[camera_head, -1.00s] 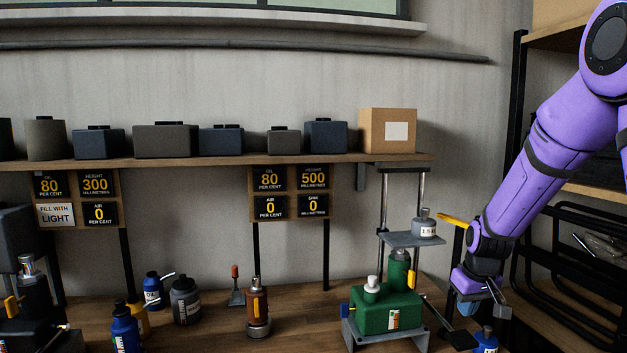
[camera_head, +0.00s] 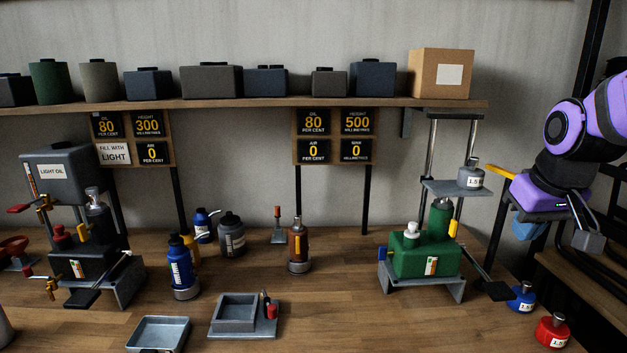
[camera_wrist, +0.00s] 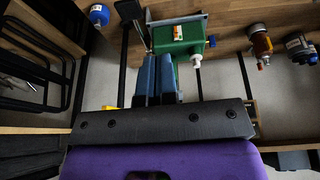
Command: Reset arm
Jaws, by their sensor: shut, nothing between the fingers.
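My gripper shows at the right of the head view (camera_head: 529,230), below its purple hand, with blue fingers pointing down. It is held in the air to the right of the green pump unit (camera_head: 425,262), apart from it. In the wrist view the two blue fingers (camera_wrist: 153,78) lie side by side, shut and empty. The green unit (camera_wrist: 180,38) shows behind them there. My purple and black arm is folded at the right edge of the head view, and part of it is cut off.
A wooden workbench (camera_head: 330,325) holds a grey tray (camera_head: 158,335), several bottles and a light oil rig (camera_head: 65,175) at left. A blue weight (camera_head: 523,298) and a red weight (camera_head: 552,331) stand at front right. A black rack (camera_wrist: 35,65) is close by in the wrist view.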

